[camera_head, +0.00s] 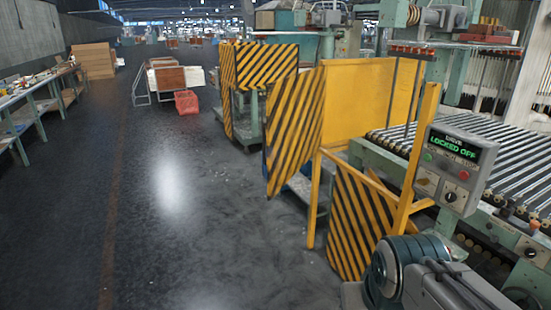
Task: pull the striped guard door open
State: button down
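A black-and-yellow striped guard panel (295,130), which looks like the door, stands at the left end of the yellow guard frame (370,100). It sits at an angle to the frame, reaching out toward the aisle; I cannot tell how far it is swung. A lower striped panel (354,225) fills the space under the sloping yellow rail. I see no handle on either panel. Part of my arm shows at the bottom right, in front of the machine. My gripper's fingers are not in view, so its contact with the door cannot be seen.
A control box (452,168) reading "DRIVE LOCKED OFF" stands right of the frame, by the roller conveyor (500,165). Another striped guard (262,65) and a red crate (187,102) stand farther back. A workbench (38,100) lines the left. The aisle floor between is clear.

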aim_at(292, 88)
jog(key=u, duration=0.5)
jog(key=i, duration=1.3)
jog(key=z, duration=0.8)
jog(key=i, duration=0.5)
jog(key=z, duration=0.45)
